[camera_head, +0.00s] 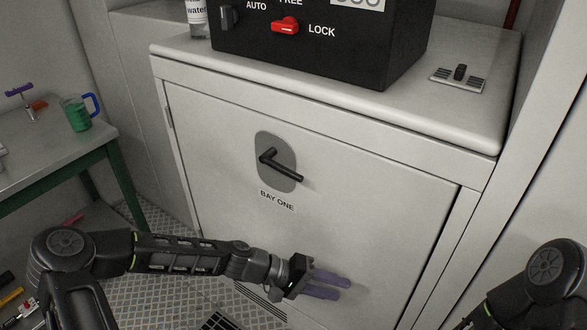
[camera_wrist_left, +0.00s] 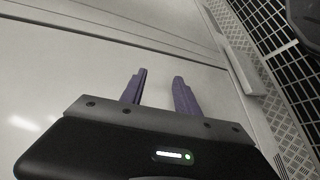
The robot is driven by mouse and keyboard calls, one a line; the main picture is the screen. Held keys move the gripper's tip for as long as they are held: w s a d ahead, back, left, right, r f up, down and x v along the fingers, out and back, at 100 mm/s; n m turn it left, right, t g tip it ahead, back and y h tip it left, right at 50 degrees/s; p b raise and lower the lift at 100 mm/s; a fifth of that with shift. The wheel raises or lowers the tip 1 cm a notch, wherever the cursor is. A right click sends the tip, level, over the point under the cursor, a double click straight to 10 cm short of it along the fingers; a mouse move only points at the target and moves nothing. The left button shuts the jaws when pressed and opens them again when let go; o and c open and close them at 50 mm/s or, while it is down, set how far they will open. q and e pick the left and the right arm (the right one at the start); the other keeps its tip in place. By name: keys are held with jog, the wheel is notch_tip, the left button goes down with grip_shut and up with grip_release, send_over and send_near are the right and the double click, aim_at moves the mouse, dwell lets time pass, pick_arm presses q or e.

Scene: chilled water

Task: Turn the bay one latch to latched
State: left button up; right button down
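The bay one latch (camera_head: 281,166) is a black lever on a grey oval plate (camera_head: 267,147) on the cabinet door. The lever points right and slightly downward, above the label "BAY ONE". My left gripper (camera_head: 341,286) is in front of the lower part of the door, below and right of the latch and apart from it. Its purple fingers also show in the left wrist view (camera_wrist_left: 160,88), spread with a gap and nothing between them. The latch is not in the left wrist view. Part of my right arm (camera_head: 545,275) shows at the lower right, but its gripper is out of view.
A black control box (camera_head: 320,65) with a red switch (camera_head: 285,26) stands on the cabinet top (camera_head: 180,58). A bottle (camera_head: 198,18) is beside it, and a small slider panel (camera_head: 459,76) is to the right. A green-legged table (camera_head: 45,158) with a mug (camera_head: 77,113) stands left. A floor grille (camera_wrist_left: 280,50) lies beside the door.

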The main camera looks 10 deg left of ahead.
pick_arm(q)
jog(key=w+a+r+t+h, duration=0.2)
jog(key=w+a+r, duration=0.2)
jog(key=a+r, duration=0.3)
jog(key=w+a+r+t+h, duration=0.1)
jog(key=w+a+r, duration=0.2)
jog(key=a+r, duration=0.35)
jog(key=m+t+h+p, duration=0.1)
jog(key=t, duration=0.1)
send_near(289, 176)
jog(key=x, duration=0.3)
jog(key=shift+f, duration=0.15)
jog(key=shift+w+d, duration=0.1)
jog(key=p+x, duration=0.1)
jog(key=x, duration=0.5)
jog(key=shift+d+p, duration=0.25)
jog(key=shift+p, duration=0.05)
jog(key=shift+w+d, duration=0.3)
jog(key=shift+d, duration=0.2)
grip_shut()
